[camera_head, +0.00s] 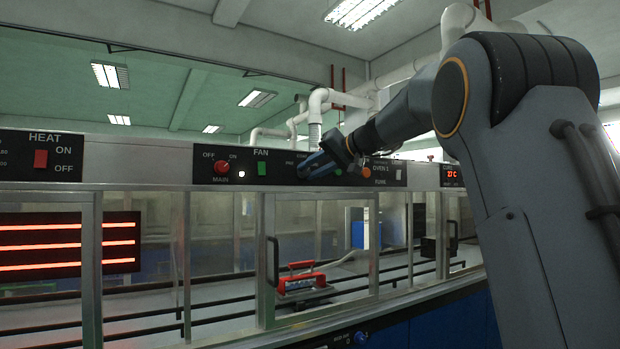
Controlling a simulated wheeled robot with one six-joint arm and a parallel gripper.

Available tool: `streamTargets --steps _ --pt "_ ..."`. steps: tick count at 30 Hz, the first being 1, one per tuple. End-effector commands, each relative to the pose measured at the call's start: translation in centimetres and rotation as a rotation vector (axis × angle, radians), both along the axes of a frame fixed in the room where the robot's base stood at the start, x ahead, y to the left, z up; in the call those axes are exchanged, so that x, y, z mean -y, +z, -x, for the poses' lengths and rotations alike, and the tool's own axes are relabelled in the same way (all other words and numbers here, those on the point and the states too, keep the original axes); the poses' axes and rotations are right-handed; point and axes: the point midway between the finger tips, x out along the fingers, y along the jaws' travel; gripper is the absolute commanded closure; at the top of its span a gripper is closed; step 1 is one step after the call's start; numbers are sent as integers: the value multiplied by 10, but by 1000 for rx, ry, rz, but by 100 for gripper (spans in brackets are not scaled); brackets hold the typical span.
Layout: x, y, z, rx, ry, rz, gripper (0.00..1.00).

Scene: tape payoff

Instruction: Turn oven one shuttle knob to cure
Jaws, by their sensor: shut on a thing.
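My gripper (314,166) is at the black control panel (290,182) marked FAN and OVEN 1, with its blue fingers against the panel face. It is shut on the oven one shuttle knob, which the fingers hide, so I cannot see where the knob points. Lettering beginning with PRE shows left of the fingers, and part of another label shows above them. The rest of the knob's markings are covered.
The red MAIN knob (221,167), green FAN switch (262,168) and orange button (366,172) are on the same panel. Below, a red-handled carrier (303,278) sits behind a glass door with a black handle (272,262). Heater bars (66,245) glow at left.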

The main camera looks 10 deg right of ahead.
Motion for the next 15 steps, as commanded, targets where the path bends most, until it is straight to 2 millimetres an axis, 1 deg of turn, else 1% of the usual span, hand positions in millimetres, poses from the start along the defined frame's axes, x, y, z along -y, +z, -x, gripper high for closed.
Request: streamTargets --steps 1,6,15 --pt "1 -3 -1 -13 0 -39 99" --pt "2 -4 -1 -53 0 -164 99" --pt "2 -3 -1 -101 1 -308 99"
